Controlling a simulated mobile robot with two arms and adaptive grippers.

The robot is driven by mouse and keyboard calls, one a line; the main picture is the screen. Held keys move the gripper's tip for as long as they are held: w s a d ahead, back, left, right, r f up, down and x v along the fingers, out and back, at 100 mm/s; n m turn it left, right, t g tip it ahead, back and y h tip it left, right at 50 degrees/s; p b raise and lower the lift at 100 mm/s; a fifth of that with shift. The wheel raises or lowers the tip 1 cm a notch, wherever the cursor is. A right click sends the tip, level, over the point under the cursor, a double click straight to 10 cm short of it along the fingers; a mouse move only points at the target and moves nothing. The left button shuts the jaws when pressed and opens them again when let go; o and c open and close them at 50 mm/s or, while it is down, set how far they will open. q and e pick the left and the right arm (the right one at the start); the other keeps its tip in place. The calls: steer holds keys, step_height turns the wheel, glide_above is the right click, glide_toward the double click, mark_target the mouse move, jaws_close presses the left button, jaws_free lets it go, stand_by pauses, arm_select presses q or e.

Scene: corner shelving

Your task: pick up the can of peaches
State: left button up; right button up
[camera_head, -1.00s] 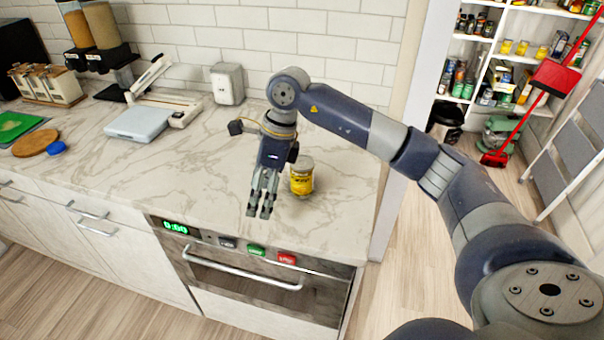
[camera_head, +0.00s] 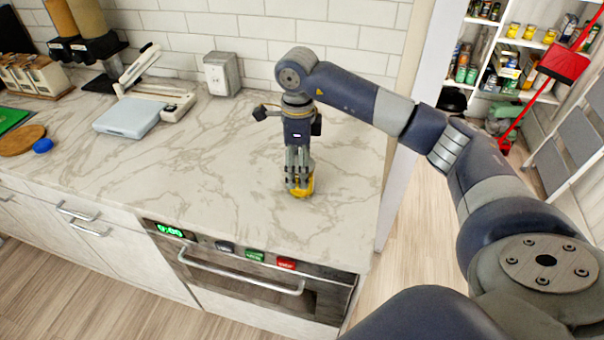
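The can of peaches (camera_head: 309,187), yellow, stands on the marble counter near its right end. My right gripper (camera_head: 299,188) points straight down at the can. Its fingers overlap the upper part of the can and hide much of it. I cannot tell whether the fingers are closed on the can or only around or in front of it. My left gripper is not in view.
The marble counter (camera_head: 215,180) is clear around the can. A white scale-like device (camera_head: 128,117) and a wooden board (camera_head: 21,140) are to the left. An oven (camera_head: 260,275) is below the front edge. Pantry shelves stand at the upper right.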

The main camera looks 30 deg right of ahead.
steer(key=shift+d+f+p, duration=0.25)
steer(key=shift+f+p, duration=0.25)
steer(key=shift+f, duration=0.65)
steer(key=f, duration=0.2)
steer(key=f+p, duration=0.1)
steer(key=shift+s+d+f, duration=0.1)
steer(key=shift+d+f, duration=0.1)
steer(key=shift+f, duration=0.3)
steer(key=c, duration=1.4)
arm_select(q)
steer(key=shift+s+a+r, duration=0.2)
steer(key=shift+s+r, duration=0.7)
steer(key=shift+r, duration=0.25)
